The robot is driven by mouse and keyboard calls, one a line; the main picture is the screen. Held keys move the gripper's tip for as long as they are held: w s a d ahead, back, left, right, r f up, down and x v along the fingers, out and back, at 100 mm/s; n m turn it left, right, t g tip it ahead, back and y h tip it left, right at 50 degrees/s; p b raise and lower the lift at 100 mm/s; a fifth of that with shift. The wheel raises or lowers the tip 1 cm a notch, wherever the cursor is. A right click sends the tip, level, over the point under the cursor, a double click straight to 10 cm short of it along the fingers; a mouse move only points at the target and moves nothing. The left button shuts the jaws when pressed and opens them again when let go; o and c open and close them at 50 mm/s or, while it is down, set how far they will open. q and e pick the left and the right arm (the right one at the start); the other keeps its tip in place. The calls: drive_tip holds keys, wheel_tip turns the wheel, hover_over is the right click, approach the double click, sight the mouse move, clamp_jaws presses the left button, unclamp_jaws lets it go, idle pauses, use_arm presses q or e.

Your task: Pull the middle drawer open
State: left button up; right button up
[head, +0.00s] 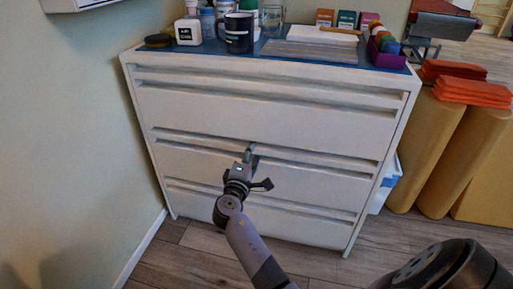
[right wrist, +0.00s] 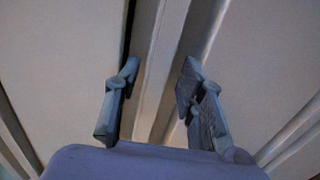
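The white drawer unit (head: 270,115) stands against the wall, with three wide drawers one above another. The middle drawer (head: 190,160) has a long horizontal grip ledge along its top and looks shut or nearly so. My right gripper (head: 250,156) is at this ledge, near the middle of its width. In the right wrist view, my right gripper (right wrist: 160,68) has its two fingers apart, one on each side of the pale ledge (right wrist: 154,75). I cannot tell whether either finger touches it. My left gripper is not in view.
On the unit's top stand a dark mug (head: 236,34), bottles, small boxes and a purple holder (head: 385,56) of coloured items. Yellow rolls (head: 470,150) and orange blocks (head: 472,90) stand to the right. Wood floor (head: 195,245) lies clear in front.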

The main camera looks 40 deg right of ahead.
drive_tip(key=shift+w, duration=0.1)
drive_tip(key=shift+c, duration=0.6)
clamp_jaws()
drive_tip(key=shift+f, duration=0.1)
